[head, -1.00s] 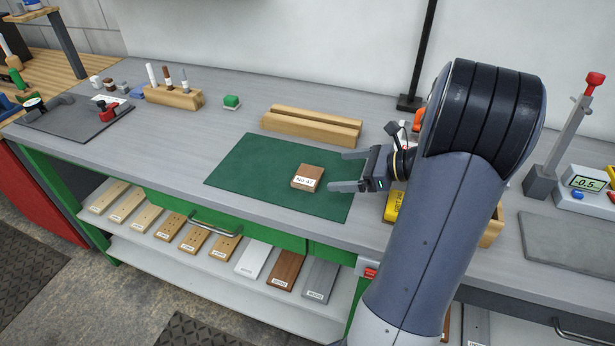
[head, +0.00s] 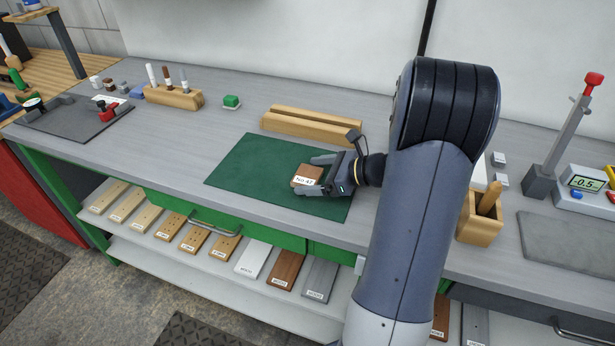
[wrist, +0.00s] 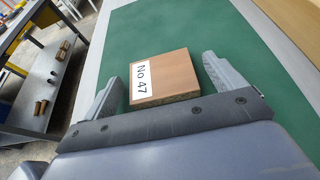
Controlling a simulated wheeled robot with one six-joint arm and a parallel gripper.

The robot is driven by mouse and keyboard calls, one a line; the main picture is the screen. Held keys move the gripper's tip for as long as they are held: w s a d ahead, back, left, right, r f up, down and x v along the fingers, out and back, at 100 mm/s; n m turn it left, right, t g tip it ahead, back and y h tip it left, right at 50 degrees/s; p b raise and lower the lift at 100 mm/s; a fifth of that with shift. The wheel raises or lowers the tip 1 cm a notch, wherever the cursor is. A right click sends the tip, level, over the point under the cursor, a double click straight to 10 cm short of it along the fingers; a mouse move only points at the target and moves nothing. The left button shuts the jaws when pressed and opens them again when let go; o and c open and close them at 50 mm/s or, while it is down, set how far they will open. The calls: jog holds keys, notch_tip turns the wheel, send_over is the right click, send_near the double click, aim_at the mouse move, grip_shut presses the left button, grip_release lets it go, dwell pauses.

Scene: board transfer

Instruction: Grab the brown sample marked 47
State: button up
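The brown sample (head: 308,172) is a flat square block with a white label, lying on the green mat (head: 245,165). In the wrist view the brown sample (wrist: 165,74) shows the label "No 47". My gripper (head: 308,175) is open at the mat's right part, its fingers to either side of the sample's right portion. In the wrist view my gripper (wrist: 165,75) has one finger on each side of the block, with a gap visible on both sides. The sample lies flat and is not clamped.
A wooden grooved rack (head: 310,125) stands just behind the mat. A small green block (head: 232,101) and a wooden pen holder (head: 173,97) are farther left. A wooden box (head: 480,218) stands right of my arm. The mat's left part is clear.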

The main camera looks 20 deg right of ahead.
jog(key=c, duration=0.9)
jog(key=shift+r, duration=0.1)
jog(key=shift+c, duration=0.2)
